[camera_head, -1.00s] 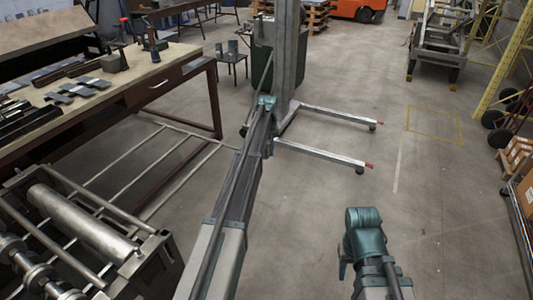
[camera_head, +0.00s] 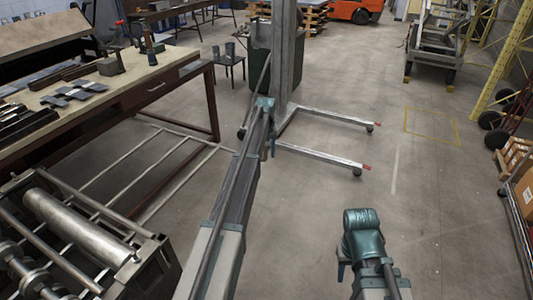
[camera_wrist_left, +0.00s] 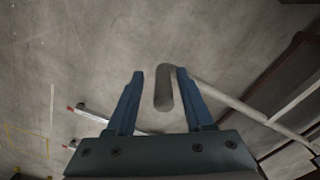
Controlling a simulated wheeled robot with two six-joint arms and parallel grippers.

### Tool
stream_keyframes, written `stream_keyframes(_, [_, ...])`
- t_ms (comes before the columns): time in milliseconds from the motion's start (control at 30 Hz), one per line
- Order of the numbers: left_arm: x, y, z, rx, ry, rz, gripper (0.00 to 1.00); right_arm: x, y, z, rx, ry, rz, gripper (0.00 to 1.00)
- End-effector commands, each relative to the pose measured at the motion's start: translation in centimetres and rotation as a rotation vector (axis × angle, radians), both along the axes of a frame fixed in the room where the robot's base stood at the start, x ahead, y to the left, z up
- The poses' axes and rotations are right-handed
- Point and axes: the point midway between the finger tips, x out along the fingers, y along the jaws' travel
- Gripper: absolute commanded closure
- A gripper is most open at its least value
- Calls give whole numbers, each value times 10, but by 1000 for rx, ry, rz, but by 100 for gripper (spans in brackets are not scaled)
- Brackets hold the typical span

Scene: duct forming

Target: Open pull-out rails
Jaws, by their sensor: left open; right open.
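The pull-out rails (camera_head: 152,133) are thin grey metal bars reaching right from the roller machine at the lower left, low above the floor. In the head view my left gripper (camera_head: 272,147) hangs just right of their outer end, small and partly hidden by its own arm. In the left wrist view my left gripper (camera_wrist_left: 158,88) is open. A grey rounded bar end (camera_wrist_left: 164,90) shows between its two blue fingers, with no clear grip; its depth is hard to tell. A rail runs from there to the right. My right gripper (camera_head: 342,272) is open, low at the right, far from the rails.
The roller machine (camera_head: 85,230) fills the lower left. A workbench (camera_head: 170,78) with metal parts stands behind the rails. A lifter with two floor legs (camera_head: 325,160) stands just ahead of my left gripper.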

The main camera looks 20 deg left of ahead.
Motion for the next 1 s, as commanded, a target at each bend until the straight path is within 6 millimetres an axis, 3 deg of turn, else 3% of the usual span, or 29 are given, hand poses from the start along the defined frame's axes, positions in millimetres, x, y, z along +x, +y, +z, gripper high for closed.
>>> stream_keyframes(267, [-1,0,21,0,1,0,48,0,0,22,0,0,0,56])
stream_keyframes(1000, [1,-1,129,0,-1,-1,48,0,0,129,1,0,-1,56])
